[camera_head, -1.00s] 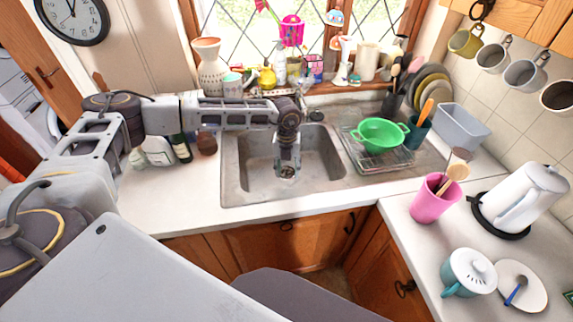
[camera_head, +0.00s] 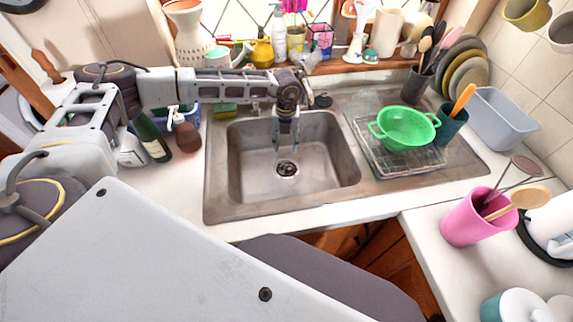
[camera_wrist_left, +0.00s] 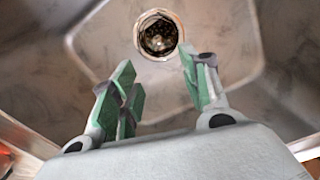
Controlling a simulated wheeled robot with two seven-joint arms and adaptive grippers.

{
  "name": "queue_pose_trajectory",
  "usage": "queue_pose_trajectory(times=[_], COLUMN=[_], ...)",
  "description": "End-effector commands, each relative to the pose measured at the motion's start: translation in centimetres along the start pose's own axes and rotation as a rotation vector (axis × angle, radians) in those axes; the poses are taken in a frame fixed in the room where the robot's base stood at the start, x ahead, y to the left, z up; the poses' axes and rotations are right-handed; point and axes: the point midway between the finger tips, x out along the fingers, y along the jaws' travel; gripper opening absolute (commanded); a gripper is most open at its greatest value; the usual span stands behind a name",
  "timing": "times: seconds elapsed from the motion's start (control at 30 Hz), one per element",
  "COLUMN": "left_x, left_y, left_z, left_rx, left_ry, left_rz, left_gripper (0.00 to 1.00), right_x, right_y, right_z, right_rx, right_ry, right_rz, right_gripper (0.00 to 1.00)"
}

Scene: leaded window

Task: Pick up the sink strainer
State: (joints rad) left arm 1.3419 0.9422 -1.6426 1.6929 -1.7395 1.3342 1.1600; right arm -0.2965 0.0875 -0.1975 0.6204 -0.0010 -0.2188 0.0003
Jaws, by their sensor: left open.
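The sink strainer (camera_head: 287,169) is a small round metal piece with a dark middle, set in the drain at the bottom of the sink basin (camera_head: 245,168). In the left wrist view the strainer (camera_wrist_left: 158,38) is at the top, beyond the fingertips, with its bright rim and dark centre clear. My left gripper (camera_head: 287,147) reaches down into the basin from the far side, fingers pointing down. It is open and empty, and in the head view its tips show just above the strainer. In the left wrist view its green-padded fingers (camera_wrist_left: 166,85) are apart, with nothing between them.
A green colander (camera_head: 407,127) sits on a wire rack (camera_head: 378,158) right of the basin. A pink cup (camera_head: 468,222) with utensils is on the right counter. The basin is otherwise clear.

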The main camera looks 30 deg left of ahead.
Motion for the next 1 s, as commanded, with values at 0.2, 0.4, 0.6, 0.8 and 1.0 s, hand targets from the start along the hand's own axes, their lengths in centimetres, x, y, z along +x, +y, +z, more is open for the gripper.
queue_pose_trajectory(times=[0.2, 0.4, 0.6, 0.8, 1.0], left_x=[0.5, 0.4, 0.7, 2.2, 4.9], left_y=[0.0, 0.0, 0.0, 0.0, 0.0], left_z=[0.0, 0.0, 0.0, 0.0, 0.0], left_rx=[0.0, 0.0, 0.0, 0.0, 0.0], left_ry=[0.0, 0.0, 0.0, 0.001, 0.001], left_rz=[0.0, 0.0, 0.0, 0.001, 0.001], left_gripper=[0.46, 0.46, 0.46, 0.46, 0.46], right_x=[0.5, 0.4, 0.4, 0.2, 0.0], right_y=[1.0, 1.0, 0.6, -0.2, -0.8], right_z=[0.3, 0.3, 0.5, 0.3, 0.1], right_rx=[-0.003, -0.003, -0.001, 0.001, 0.002], right_ry=[-0.003, -0.004, -0.006, -0.004, -0.002], right_rz=[0.01, 0.01, 0.006, -0.002, -0.008], right_gripper=[0.4, 0.4, 0.4, 0.4, 0.4])
